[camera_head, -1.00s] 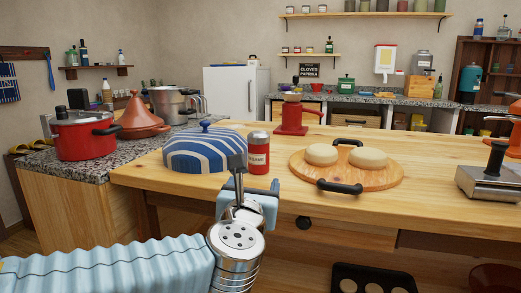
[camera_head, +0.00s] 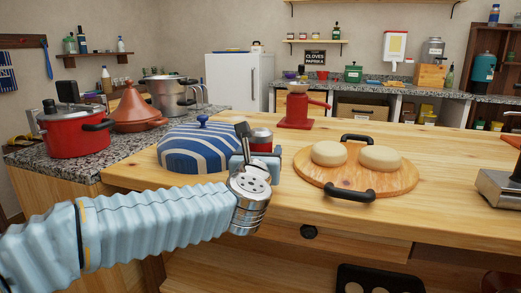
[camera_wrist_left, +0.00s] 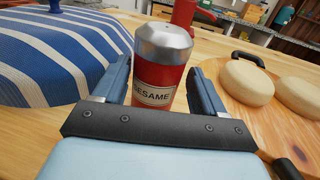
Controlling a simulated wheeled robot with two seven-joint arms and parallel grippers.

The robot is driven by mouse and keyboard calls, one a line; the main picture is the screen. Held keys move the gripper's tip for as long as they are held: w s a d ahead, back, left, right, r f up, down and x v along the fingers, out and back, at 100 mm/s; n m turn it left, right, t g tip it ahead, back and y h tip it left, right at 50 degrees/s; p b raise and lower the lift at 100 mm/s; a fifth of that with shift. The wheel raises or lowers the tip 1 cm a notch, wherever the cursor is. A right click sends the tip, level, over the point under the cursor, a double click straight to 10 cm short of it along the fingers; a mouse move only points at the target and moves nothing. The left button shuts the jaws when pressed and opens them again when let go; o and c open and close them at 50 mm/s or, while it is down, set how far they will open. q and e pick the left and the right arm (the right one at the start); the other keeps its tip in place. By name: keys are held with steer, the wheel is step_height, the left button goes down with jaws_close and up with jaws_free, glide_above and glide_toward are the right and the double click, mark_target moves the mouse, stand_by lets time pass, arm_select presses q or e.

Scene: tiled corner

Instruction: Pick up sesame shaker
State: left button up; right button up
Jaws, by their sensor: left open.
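The sesame shaker (camera_wrist_left: 160,75) is a red cylinder with a silver top and a "SESAME" label. In the left wrist view it stands upright between the two blue fingers of my left gripper (camera_wrist_left: 160,88). The fingers are open on either side of it, and I see no clear contact. In the head view the shaker's top (camera_head: 261,136) shows behind my left gripper (camera_head: 258,155), which hides most of its body. The shaker stands on the wooden table beside the blue striped dome. My right gripper is not in view.
A blue-and-white striped dome (camera_head: 198,150) stands close left of the shaker. To the right is a round wooden board (camera_head: 310,172) with two pale rounds and black handles. A red grinder (camera_head: 297,108) stands behind. The table's front middle (camera_head: 300,215) is clear.

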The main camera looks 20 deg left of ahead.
mark_target(261, 145)
arm_select(q)
steer(key=w, duration=0.2)
steer(key=w+a+p, duration=0.1)
steer(key=w, duration=0.1)
steer(key=shift+w, duration=0.1)
steer(key=c, duration=0.9)
steer(key=shift+o, duration=0.2)
steer(key=shift+r, duration=0.1)
